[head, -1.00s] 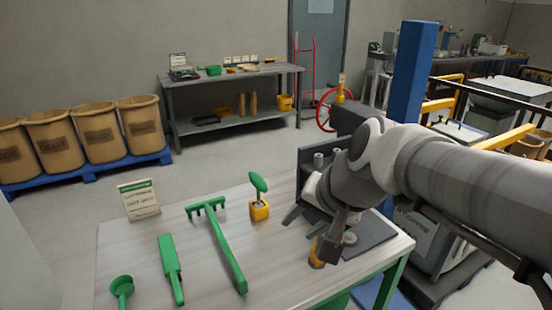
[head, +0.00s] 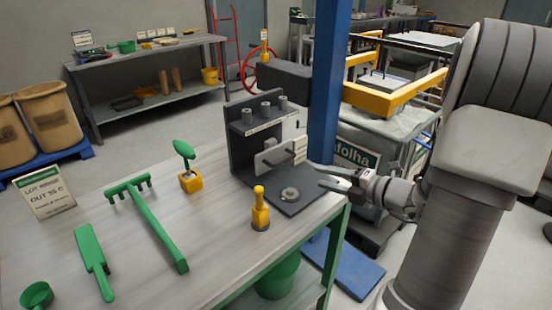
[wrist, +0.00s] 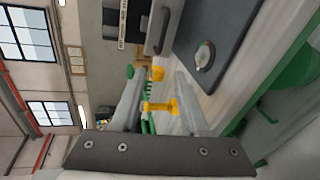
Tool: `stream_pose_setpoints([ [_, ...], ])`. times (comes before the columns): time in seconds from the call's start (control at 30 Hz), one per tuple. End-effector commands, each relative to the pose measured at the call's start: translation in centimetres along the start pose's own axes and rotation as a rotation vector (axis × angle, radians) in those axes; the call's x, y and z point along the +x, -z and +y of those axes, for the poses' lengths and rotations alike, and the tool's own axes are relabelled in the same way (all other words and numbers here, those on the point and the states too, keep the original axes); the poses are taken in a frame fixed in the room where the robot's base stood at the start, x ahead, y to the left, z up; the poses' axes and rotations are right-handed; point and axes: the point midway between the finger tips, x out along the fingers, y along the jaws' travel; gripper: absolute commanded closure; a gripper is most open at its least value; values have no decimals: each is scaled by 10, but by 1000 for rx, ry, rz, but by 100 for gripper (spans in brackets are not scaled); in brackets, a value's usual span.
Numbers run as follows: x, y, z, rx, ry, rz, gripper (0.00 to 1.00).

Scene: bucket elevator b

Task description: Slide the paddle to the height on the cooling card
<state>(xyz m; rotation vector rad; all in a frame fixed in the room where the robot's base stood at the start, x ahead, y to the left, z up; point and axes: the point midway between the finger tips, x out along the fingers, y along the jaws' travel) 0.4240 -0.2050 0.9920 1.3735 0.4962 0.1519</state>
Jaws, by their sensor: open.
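A yellow handle (head: 260,212) stands in front of the stand. A blue post (head: 325,80) rises close behind my gripper.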

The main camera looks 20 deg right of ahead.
Motion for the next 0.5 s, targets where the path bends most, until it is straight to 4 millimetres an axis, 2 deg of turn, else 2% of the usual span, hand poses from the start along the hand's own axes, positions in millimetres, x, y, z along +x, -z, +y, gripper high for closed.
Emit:
stream_pose_setpoints([
  [0.1, -8, -14, -10, 111, -30, -53, 56],
  [0.23, -4, -17, -11, 140, -39, -64, 56],
  [0.37, 15, -17, -11, 138, -39, -60, 56],
  [0.5, 45, -18, -10, 135, -39, -59, 56],
])
